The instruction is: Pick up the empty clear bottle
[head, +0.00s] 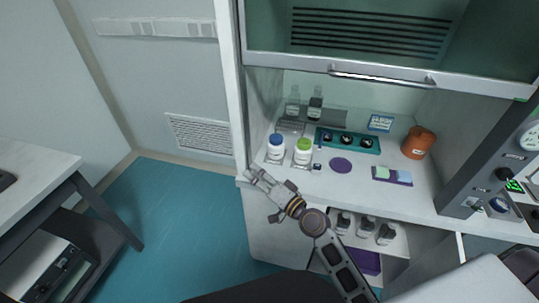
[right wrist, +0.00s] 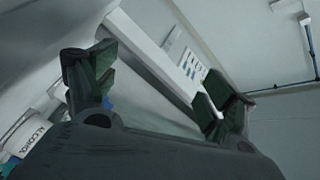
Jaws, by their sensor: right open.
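A clear, see-through bottle (head: 292,106) stands upright at the back left inside the fume hood, left of a dark bottle (head: 315,104). It looks empty, but it is small and faint here. My right gripper (head: 252,177) is open and empty, in front of the hood's left front corner, well short of the clear bottle. In the right wrist view its two fingers (right wrist: 150,92) are spread with nothing between them. The clear bottle cannot be made out in that view. My left gripper is not in view.
A blue-capped white bottle (head: 275,149) and a green-capped one (head: 303,152) stand between my gripper and the clear bottle. A teal rack (head: 371,147), purple disc (head: 341,165) and brown jar (head: 418,142) are to the right. The raised sash (head: 380,82) hangs above. A white bottle labelled ALCOHOL (right wrist: 27,135) shows at the wrist.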

